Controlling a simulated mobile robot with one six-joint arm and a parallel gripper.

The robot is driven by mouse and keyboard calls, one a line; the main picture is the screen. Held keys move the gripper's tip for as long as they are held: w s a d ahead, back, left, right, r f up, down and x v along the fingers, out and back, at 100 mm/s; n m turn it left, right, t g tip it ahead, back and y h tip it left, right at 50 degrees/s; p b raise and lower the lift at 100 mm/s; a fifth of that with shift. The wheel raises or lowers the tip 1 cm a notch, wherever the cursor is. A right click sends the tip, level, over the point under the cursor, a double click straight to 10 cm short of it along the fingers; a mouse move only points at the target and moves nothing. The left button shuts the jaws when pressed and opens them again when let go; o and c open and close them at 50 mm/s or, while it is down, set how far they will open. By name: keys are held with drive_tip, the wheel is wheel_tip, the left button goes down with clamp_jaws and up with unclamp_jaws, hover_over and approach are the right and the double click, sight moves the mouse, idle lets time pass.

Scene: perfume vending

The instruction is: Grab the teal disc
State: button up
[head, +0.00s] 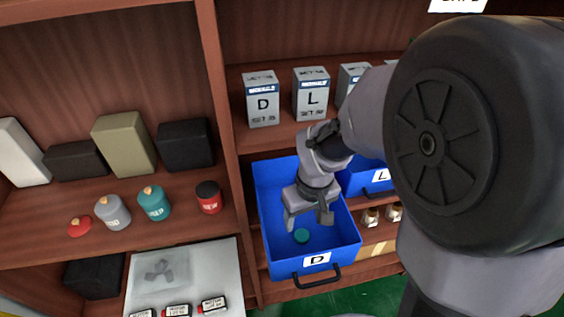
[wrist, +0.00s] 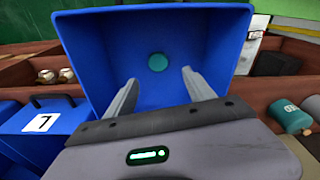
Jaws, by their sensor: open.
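The teal disc (head: 301,235) is small and round and lies on the floor of the blue drawer (head: 283,262) marked D. In the wrist view the disc (wrist: 157,62) shows beyond my fingertips, about midway between them, with nothing touching it. My gripper (head: 308,221) reaches down into the drawer with its fingers apart and empty. In the wrist view my gripper (wrist: 158,80) is open, and the disc is fully visible.
The blue drawer's walls surround my gripper closely. A second blue drawer (head: 378,190) marked L is to the right. A teal bottle (head: 154,203) and a red jar (head: 209,197) stand at left.

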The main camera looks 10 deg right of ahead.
sight(302, 235)
drive_tip(key=f+b, duration=0.2)
drive_tip(key=f, duration=0.2)
drive_tip(key=f+b, duration=0.2)
drive_tip(key=f, duration=0.2)
drive_tip(key=shift+w+d+f, duration=0.1)
drive_tip(key=shift+w, duration=0.1)
clamp_jaws()
drive_tip(key=shift+r, duration=0.2)
